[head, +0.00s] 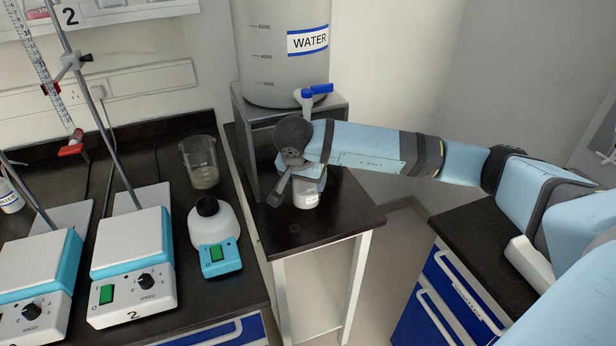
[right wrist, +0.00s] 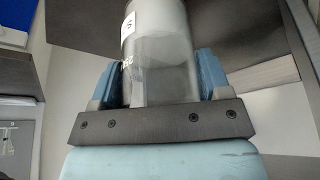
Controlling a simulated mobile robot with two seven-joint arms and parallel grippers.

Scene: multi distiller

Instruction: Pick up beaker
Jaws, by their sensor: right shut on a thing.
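My right gripper (head: 293,180) reaches in from the right, over the small dark stand in front of the water tank. In the right wrist view its two blue fingers (right wrist: 160,82) are shut on the sides of a clear beaker (right wrist: 158,48) with a white label. In the head view the beaker (head: 306,197) shows only partly below the gripper, and the wrist covers the rest. I cannot tell whether its base touches the stand. Another clear beaker (head: 203,165) stands upright on the left bench. My left gripper is not in view.
The water tank (head: 275,50) with its blue-handled tap (head: 316,91) sits on a grey riser (head: 254,109) behind the gripper. Hot plates (head: 132,243) with stand rods and a small white device (head: 213,225) fill the left bench. The stand's front (head: 310,234) is clear.

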